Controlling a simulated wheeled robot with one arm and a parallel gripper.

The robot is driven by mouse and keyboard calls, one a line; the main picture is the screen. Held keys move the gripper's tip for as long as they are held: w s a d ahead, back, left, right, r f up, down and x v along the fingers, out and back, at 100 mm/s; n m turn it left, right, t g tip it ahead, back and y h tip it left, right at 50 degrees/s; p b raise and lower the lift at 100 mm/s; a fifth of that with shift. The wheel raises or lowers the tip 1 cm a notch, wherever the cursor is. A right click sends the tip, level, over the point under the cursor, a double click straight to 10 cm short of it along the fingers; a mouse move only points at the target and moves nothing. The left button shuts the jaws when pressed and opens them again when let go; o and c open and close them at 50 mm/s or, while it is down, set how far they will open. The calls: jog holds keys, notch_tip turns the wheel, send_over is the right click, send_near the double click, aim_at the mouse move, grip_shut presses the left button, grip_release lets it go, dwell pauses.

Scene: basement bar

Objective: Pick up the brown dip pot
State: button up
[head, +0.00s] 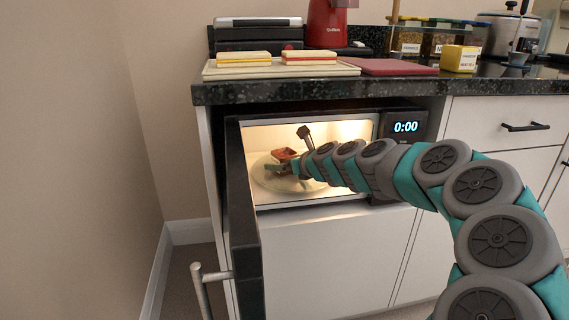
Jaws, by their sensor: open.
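A small reddish-brown pot (286,153), seemingly the brown dip pot, is inside the open, lit microwave (318,206), above the pale round turntable (263,182). My arm reaches in from the right through the open front. My gripper (280,164) is open at the pot, its jaws overlapping the lower part of the pot in the head view. The view is too small to tell whether the fingers touch the pot or stand around it. The gripper and arm hide part of the turntable and the pot's underside.
The dark microwave door (243,200) stands open on the left, close to my arm's path. The black counter (400,88) lies just above, holding a cream board (335,69), a red tray (400,66) and a yellow box (460,58). A wall is at left.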

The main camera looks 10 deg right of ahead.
jog(key=shift+c, duration=0.2)
grip_shut()
jog(key=shift+r, duration=0.7)
jog(key=shift+s+d+r+p, duration=0.1)
jog(key=shift+d+r+p, duration=0.1)
jog(key=shift+p, duration=0.1)
jog(key=s+d, duration=0.2)
jog(key=s, duration=0.2)
jog(key=s+d, duration=0.2)
jog(key=s, duration=0.3)
jog(key=s+d, duration=0.1)
jog(key=s, duration=0.4)
jog(key=shift+s+d+f, duration=0.15)
jog(key=shift+d, duration=0.25)
jog(key=shift+s+d, duration=0.2)
jog(key=shift+s, duration=0.3)
jog(key=shift+s+d, duration=0.2)
jog(key=shift+s, duration=0.3)
